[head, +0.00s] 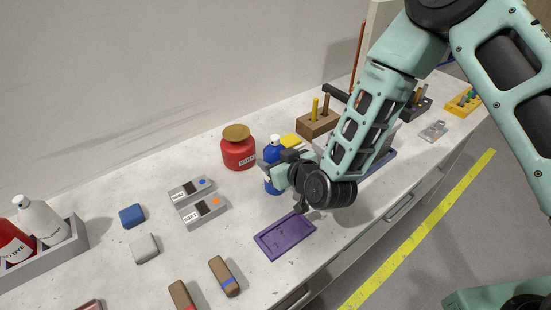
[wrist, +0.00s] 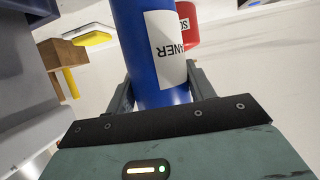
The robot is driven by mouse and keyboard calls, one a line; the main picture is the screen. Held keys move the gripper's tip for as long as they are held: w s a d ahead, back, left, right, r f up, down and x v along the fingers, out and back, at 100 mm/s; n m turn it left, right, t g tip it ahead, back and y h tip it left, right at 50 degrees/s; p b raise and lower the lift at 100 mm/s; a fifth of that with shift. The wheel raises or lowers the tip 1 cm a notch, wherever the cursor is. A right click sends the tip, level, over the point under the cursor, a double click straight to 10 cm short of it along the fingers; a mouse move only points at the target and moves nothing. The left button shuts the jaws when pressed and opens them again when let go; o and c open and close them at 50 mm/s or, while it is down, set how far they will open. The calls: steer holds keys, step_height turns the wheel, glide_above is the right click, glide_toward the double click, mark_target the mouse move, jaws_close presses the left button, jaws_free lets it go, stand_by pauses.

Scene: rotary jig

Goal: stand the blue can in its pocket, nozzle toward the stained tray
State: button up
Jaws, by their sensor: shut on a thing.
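The blue can (head: 272,182) with a white top stands upright in my gripper (head: 275,169), over the middle of the table. In the wrist view the blue can (wrist: 137,35) fills the space between the fingers (wrist: 158,88), with a white label reading "ANER" upside down. My gripper is shut on it. I cannot tell whether its base touches the table. Its nozzle direction is too small to tell. A purple tray (head: 264,240) lies in front of the can; stains on it are not clear. A grey rack (head: 72,250) at far left holds a white bottle and a red one; its free pockets are not clear.
A red jar (head: 238,152) stands close behind the can. Two grey boxes with buttons (head: 202,208) lie to the left. A wooden block with pegs (head: 318,124) is behind my arm. Blue (head: 132,215) and grey (head: 145,249) blocks and brown pieces (head: 224,276) lie nearer the rack.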

steer(key=shift+f, duration=0.1)
steer(key=o, duration=1.2)
steer(key=shift+r, duration=0.25)
steer(key=p+v, duration=0.5)
steer(key=v, duration=0.7)
steer(key=shift+f+p, duration=0.1)
steer(key=shift+p, duration=0.3)
